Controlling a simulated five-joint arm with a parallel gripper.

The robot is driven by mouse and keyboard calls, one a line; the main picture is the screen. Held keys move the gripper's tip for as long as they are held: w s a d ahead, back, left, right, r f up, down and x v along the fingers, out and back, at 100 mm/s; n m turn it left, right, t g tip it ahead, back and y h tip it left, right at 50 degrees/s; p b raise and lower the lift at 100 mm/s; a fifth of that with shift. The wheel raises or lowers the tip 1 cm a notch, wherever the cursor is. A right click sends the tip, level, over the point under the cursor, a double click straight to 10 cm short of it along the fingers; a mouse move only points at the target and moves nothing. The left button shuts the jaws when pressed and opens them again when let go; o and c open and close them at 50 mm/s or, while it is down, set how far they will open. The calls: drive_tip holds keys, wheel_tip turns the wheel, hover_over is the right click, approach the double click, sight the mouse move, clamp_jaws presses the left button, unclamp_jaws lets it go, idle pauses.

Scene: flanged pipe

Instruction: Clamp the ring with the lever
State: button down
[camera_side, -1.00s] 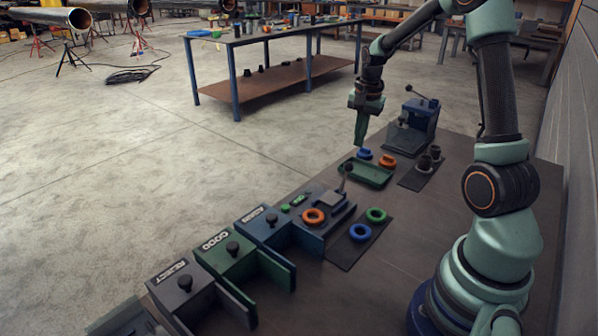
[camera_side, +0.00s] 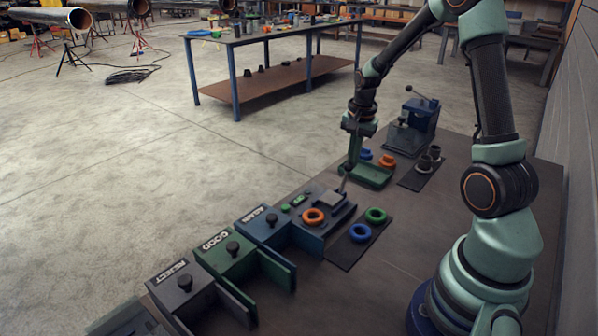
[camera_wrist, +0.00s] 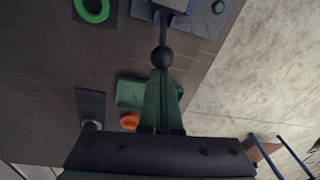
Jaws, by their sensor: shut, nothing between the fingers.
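An orange ring (camera_side: 313,216) lies on the dark clamp fixture (camera_side: 328,225). The fixture's lever (camera_side: 342,186) rises behind the grey plate beside the ring. In the wrist view the lever rod (camera_wrist: 162,32) ends in a dark ball knob (camera_wrist: 162,57). My gripper (camera_side: 346,170) is shut and empty, its tips pointing down at the lever's top. In the wrist view my gripper's tips (camera_wrist: 162,73) appear right at the knob; I cannot tell whether they touch it. In the side view the fingers partly hide the knob. The orange ring is not visible in the wrist view.
A green ring (camera_side: 376,215) and a blue ring (camera_side: 360,232) lie on a dark mat right of the fixture. A green tray (camera_side: 377,180), a blue ring (camera_side: 365,154) and an orange ring (camera_side: 387,160) are behind. Bins marked AGAIN, GOOD and REJECT (camera_side: 184,285) stand at front left.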

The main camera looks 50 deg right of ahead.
sight(347, 163)
drive_tip(key=shift+a+r, duration=0.3)
drive_tip(key=shift+a, duration=0.35)
drive_tip(key=shift+a+r, duration=0.25)
drive_tip(key=shift+a, duration=0.4)
drive_tip(key=shift+d, duration=0.15)
drive_tip(key=shift+w+d, duration=0.1)
drive_tip(key=shift+d, duration=0.2)
wheel_tip(347, 163, up, 10)
drive_tip(key=a, duration=0.1)
drive_tip(key=shift+f, duration=0.25)
drive_tip(key=shift+a, duration=0.1)
